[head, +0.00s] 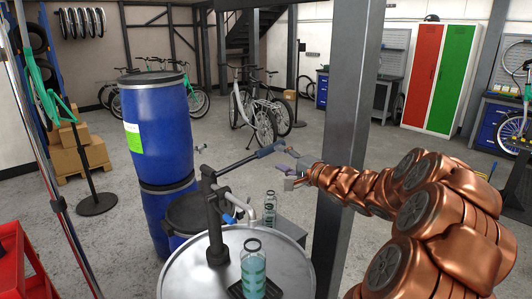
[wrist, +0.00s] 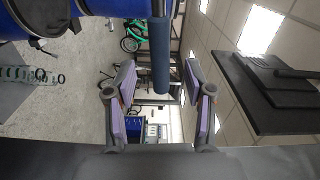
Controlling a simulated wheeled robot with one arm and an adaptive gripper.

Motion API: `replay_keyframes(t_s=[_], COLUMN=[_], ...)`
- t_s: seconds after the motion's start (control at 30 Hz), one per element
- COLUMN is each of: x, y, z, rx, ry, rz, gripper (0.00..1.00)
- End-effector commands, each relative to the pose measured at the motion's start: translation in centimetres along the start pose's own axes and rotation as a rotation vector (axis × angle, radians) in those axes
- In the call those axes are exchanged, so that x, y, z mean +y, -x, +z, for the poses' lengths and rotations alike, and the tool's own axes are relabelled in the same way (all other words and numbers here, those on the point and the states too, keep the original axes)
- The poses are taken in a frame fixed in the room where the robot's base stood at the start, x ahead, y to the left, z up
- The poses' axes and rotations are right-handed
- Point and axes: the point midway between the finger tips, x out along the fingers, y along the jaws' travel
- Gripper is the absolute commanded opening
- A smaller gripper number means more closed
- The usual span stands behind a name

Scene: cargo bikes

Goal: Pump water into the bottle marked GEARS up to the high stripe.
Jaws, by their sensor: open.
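A hand pump (head: 215,225) stands on a metal drum, with a lever ending in a dark blue grip (head: 270,148). My gripper (head: 288,172) is open and empty close to the end of that grip. In the wrist view the grip (wrist: 160,55) appears between the two open fingers, not clasped; its exact depth is unclear. A clear bottle with teal-green colouring (head: 254,272) stands upright on a small dark tray on the drum top. A second clear bottle (head: 270,210) stands behind. No lettering is readable, so I cannot tell which is GEARS.
The metal drum top (head: 185,275) fills the front. Blue barrels (head: 155,110) stand stacked behind left. A grey post (head: 345,130) rises close beside my arm. A red cabinet (head: 20,265) is at front left. The floor behind is mostly open, with bikes farther back.

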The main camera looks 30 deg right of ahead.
Motion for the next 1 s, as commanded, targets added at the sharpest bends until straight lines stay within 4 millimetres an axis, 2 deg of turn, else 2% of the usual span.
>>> replay_keyframes(t_s=[0.6,0.8,1.0], x=[-0.1,0.0,0.1], y=[-6.2,-7.3,-7.5], z=[0.0,0.0,-0.1], rx=[0.001,0.002,0.004], ry=[-0.002,-0.004,-0.004], rz=[0.000,0.002,0.002], gripper=[0.53,0.53,0.53])
